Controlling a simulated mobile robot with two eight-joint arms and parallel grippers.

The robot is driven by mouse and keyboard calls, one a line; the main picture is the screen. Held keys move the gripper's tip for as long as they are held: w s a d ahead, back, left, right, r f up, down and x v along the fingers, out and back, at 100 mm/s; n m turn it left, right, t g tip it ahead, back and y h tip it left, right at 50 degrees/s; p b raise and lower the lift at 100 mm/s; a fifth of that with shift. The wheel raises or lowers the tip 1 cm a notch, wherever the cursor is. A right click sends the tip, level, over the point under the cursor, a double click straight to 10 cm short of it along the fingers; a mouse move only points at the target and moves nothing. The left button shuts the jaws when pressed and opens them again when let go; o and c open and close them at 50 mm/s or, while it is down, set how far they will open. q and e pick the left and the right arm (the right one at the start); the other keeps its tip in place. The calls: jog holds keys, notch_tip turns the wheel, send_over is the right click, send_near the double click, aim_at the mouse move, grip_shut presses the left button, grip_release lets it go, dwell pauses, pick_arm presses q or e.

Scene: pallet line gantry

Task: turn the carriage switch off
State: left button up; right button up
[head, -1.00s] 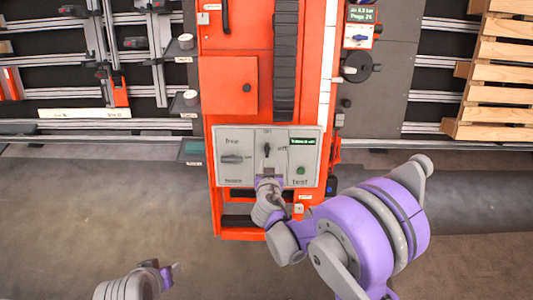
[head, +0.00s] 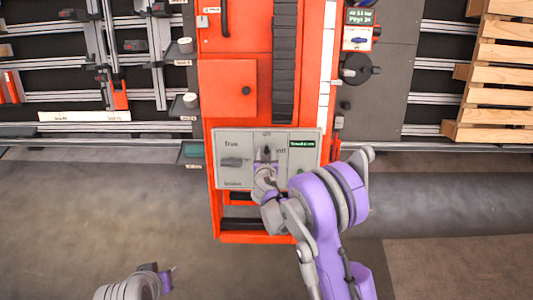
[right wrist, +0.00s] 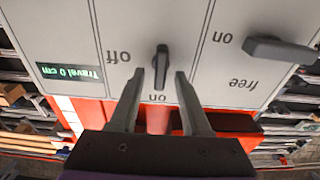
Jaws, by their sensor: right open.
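The carriage switch is a dark upright knob (head: 267,151) in the middle of the grey control panel (head: 218,160). In the right wrist view, which is upside down, the knob (right wrist: 162,62) lies in line with the "on" label, with "off" to one side. My right gripper (head: 265,164) is at the panel, just below the knob in the head view. In the right wrist view its open fingers (right wrist: 159,76) are on either side of the knob's near end, with gaps showing. My left gripper (head: 168,276) is low at the left, away from the panel; its jaw opening is unclear.
A grey lever (right wrist: 280,50) marked "free" and "on" is beside the knob on the same panel. A green display (right wrist: 70,72) reads "Travel 0 cm". The red cabinet (head: 235,42) carries the panel. Wooden pallets (head: 495,75) stand at the right.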

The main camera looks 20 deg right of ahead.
grip_shut()
dwell(0.6)
jog(key=n+b, duration=0.1)
jog(key=n, duration=0.1)
jog(key=n+b, duration=0.1)
jog(key=n, duration=0.1)
jog(key=shift+a+f+y, duration=0.15)
jog(key=shift+y, duration=0.15)
jog(key=n+b, duration=0.3)
jog(key=n, duration=0.2)
jog(key=shift+a+f+n, duration=0.1)
jog(key=shift+a+n, duration=0.05)
jog(key=shift+n, duration=0.15)
jog(key=n+y+b, duration=0.1)
jog(key=n+b, duration=0.1)
jog(key=n, duration=0.2)
jog(key=shift+a+f+n+b, duration=0.1)
jog(key=shift+n+b, duration=0.2)
jog(key=shift+n, duration=0.1)
jog(key=shift+n+g+b, duration=0.4)
jog(key=shift+n+b, duration=0.4)
jog(key=shift+n, duration=1.2)
jog(key=shift+s, duration=0.1)
